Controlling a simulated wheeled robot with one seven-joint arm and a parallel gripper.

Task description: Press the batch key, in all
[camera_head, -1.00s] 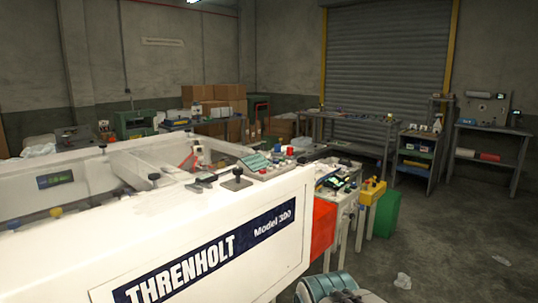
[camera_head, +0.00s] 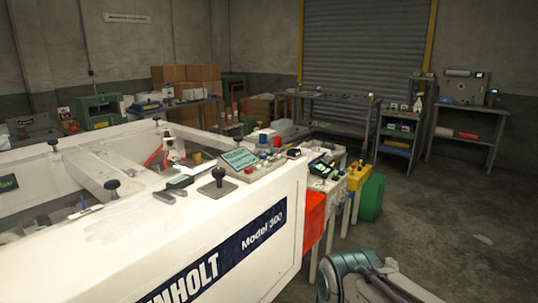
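A control panel with a pale green display (camera_head: 240,158) sits on top of the white Threnholt Model 300 machine (camera_head: 255,215), near its far right end. Small keys and buttons (camera_head: 252,171) are beside the display, too small to read, so I cannot tell which is the batch key. A red button or knob (camera_head: 277,142) and a blue one (camera_head: 262,138) stand just behind the panel. A teal and grey part of my arm shows at the bottom right, low and apart from the machine. My gripper is not in view.
A black knob (camera_head: 219,177) stands on the machine top in front of the panel. A red box (camera_head: 313,217), a yellow unit (camera_head: 357,176) and a green bin (camera_head: 371,196) stand past its right end. Shelves and benches line the back. The right-hand floor (camera_head: 455,230) is mostly clear.

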